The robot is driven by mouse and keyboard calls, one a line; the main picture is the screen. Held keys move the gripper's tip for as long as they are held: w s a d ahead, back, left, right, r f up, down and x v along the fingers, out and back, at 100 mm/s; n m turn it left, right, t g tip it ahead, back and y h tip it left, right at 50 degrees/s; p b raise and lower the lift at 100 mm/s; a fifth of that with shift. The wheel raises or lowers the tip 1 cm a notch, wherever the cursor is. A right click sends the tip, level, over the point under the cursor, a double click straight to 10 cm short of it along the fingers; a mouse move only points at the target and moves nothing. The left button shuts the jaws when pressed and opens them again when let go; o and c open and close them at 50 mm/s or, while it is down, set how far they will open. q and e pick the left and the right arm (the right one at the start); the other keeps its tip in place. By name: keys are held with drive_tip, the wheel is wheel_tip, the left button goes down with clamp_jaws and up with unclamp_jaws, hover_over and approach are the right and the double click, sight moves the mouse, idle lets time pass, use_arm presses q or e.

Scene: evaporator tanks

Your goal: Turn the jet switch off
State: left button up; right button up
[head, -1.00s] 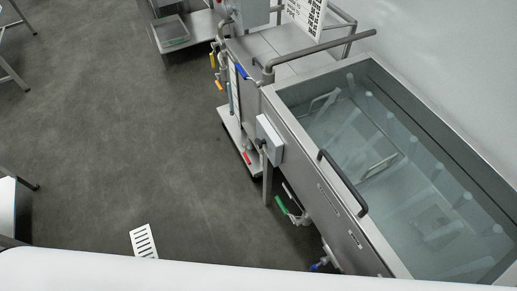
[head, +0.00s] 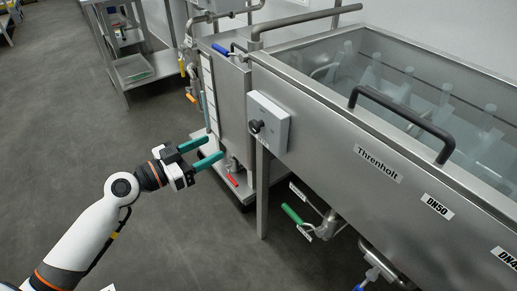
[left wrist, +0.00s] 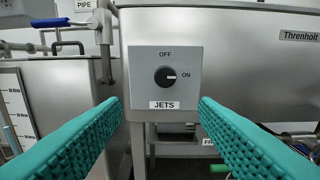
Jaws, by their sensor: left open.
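The jet switch is a black rotary knob (left wrist: 165,76) on a grey box (left wrist: 189,59) marked JETS, with OFF above it and ON to its right. In the left wrist view the knob's light mark points right, toward ON. In the head view the box (head: 277,119) is fixed to the tank's front left end, and the knob (head: 257,126) sticks out from its left face. My left gripper (head: 209,152) is open and empty, with its green fingers apart, to the left of the knob. In the left wrist view the fingers (left wrist: 161,125) flank the lower box, short of it. My right gripper is not in view.
The steel tank (head: 335,131) with a black handle (head: 405,115) fills the right side. Below it hang a green-handled valve (head: 291,213) and a blue-handled valve (head: 371,275). A red-handled valve (head: 232,180) sits behind my fingers. The floor on the left is clear.

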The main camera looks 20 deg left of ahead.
sight(252, 128)
use_arm(q)
drive_tip(key=p+x, duration=0.1)
drive_tip(key=x, duration=0.2)
drive_tip(key=p+x, duration=0.1)
drive_tip(key=x, duration=0.3)
drive_tip(key=r+p+x, duration=0.1)
drive_tip(key=x, duration=0.3)
drive_tip(key=shift+s+d, duration=0.25)
drive_tip(key=shift+w+d, duration=0.4)
drive_tip(key=shift+w, duration=0.1)
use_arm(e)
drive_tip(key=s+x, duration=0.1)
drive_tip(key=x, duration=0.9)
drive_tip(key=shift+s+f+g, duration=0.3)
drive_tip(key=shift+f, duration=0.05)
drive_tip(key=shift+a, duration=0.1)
use_arm(q)
drive_tip(key=c, duration=0.9)
drive_tip(key=shift+c, duration=0.2)
